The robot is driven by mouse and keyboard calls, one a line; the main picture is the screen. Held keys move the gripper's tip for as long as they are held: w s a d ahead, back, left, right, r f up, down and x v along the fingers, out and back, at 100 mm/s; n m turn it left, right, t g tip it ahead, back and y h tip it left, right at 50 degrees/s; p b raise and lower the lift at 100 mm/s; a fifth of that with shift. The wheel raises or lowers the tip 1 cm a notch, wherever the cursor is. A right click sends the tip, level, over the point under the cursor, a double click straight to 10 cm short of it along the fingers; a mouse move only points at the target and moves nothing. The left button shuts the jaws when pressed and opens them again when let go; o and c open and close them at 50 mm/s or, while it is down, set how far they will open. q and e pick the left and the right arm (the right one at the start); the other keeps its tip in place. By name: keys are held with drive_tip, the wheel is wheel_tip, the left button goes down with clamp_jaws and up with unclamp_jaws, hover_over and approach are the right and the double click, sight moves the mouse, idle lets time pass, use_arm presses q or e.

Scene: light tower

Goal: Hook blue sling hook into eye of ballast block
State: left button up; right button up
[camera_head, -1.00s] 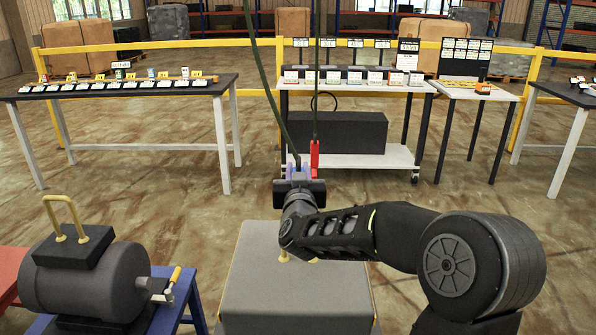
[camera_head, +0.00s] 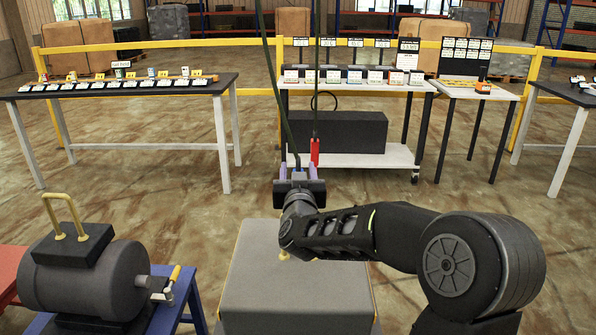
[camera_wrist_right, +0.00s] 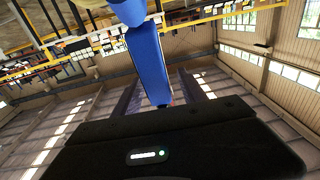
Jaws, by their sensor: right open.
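My right gripper (camera_head: 298,172) is at the centre of the head view, above and beyond the ballast block. Its fingers (camera_wrist_right: 158,92) are open in the right wrist view. The blue sling hook (camera_wrist_right: 148,62) shows there as a blue body between and beyond the fingers; its tip is not clear. In the head view the gripper hides most of it, below a dark green sling (camera_head: 279,80). The grey ballast block (camera_head: 298,295) stands at the bottom centre. Its yellow eye (camera_head: 283,256) is partly hidden by my right arm. My left gripper is not in view.
A red hook (camera_head: 315,150) hangs on a second sling just right of the gripper. A dark cylinder (camera_head: 85,280) with a yellow handle rests at the lower left by a blue stand. Tables and a white cart (camera_head: 350,160) stand farther back, with open floor before them.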

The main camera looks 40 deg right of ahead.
drive_tip(key=shift+f, duration=0.25)
drive_tip(key=v, duration=0.7)
drive_tip(key=shift+s+a+r, duration=0.2)
drive_tip(key=shift+s+a, duration=0.05)
drive_tip(key=shift+s, duration=0.1)
